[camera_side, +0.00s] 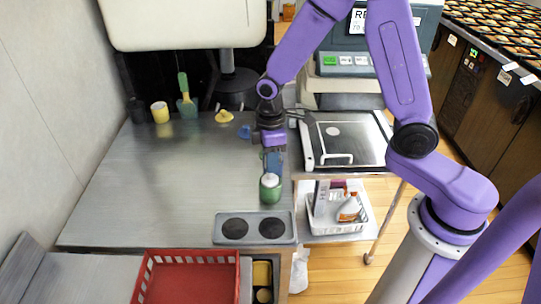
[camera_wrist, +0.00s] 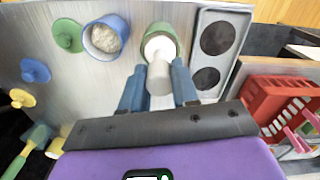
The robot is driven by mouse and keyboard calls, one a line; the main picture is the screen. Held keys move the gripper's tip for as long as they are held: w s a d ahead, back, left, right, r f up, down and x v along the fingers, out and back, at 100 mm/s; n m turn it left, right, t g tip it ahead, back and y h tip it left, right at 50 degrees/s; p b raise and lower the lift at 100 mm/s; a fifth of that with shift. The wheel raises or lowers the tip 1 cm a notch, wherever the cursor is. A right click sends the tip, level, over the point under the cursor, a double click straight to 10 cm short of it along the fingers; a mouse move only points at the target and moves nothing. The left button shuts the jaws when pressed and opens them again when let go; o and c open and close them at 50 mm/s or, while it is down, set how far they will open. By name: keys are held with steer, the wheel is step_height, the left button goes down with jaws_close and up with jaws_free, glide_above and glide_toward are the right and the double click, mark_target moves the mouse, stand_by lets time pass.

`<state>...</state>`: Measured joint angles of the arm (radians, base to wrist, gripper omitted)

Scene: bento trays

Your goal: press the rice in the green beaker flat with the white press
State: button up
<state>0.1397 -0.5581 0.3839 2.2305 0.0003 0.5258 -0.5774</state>
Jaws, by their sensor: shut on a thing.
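The green beaker (camera_side: 270,194) stands upright on the steel counter; it also shows at the top of the wrist view (camera_wrist: 176,31). My gripper (camera_wrist: 158,88) is above the beaker, its blue fingers shut on the handle of the white press (camera_wrist: 159,78). In the side view my gripper (camera_side: 272,162) points down over the beaker. The press's lower end is at or in the beaker's mouth, where a round white surface shows. I cannot tell how deep it sits. The rice in the green beaker is hidden or cannot be told from the white press.
A blue beaker with rice (camera_wrist: 104,38) stands beside the green one. Green (camera_wrist: 68,35), blue (camera_wrist: 35,71) and yellow (camera_wrist: 22,98) lids lie on the counter. A grey holder with two dark wells (camera_side: 255,214) is in front, a red crate (camera_side: 190,256) nearer.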

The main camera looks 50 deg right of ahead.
steer(key=shift+s+f, duration=0.1)
steer(key=shift+f, duration=1.2)
stand_by(1.7)
stand_by(1.7)
steer(key=shift+r, duration=4.05)
steer(key=shift+r, duration=2.05)
